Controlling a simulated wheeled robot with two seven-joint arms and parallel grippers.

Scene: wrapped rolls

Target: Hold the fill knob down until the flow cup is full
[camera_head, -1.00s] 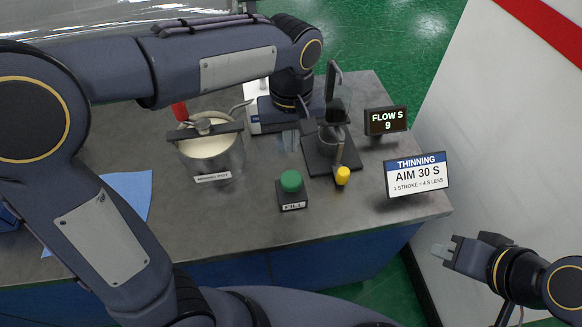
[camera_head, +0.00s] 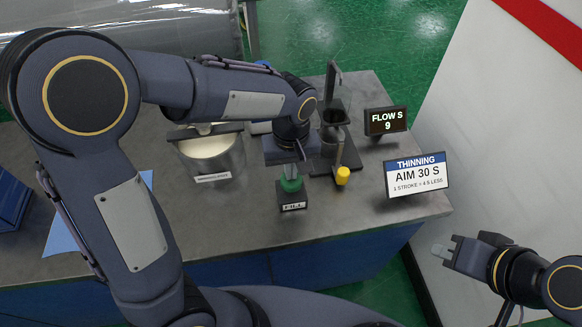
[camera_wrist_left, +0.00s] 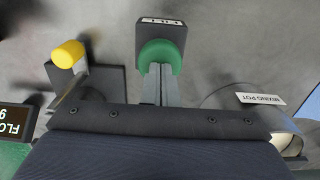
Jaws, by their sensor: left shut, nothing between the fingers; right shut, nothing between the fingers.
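The fill knob (camera_head: 291,185) is a green dome on a dark block labelled FILL; it also shows in the left wrist view (camera_wrist_left: 160,50). My left gripper (camera_head: 291,170) is shut and empty, its fingertips at the knob's top; in the left wrist view its fingers (camera_wrist_left: 160,80) overlap the knob's edge. I cannot tell whether they touch or press it. My right gripper (camera_head: 442,252) is shut and empty, beyond the table's right edge.
The mixing pot (camera_head: 212,165) with pale liquid stands left of the knob. A yellow knob (camera_head: 343,175) is at the stand's front. The flow display (camera_head: 386,121) reads 9. A sign (camera_head: 416,175) says AIM 30 S. A blue cloth (camera_head: 62,238) lies left.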

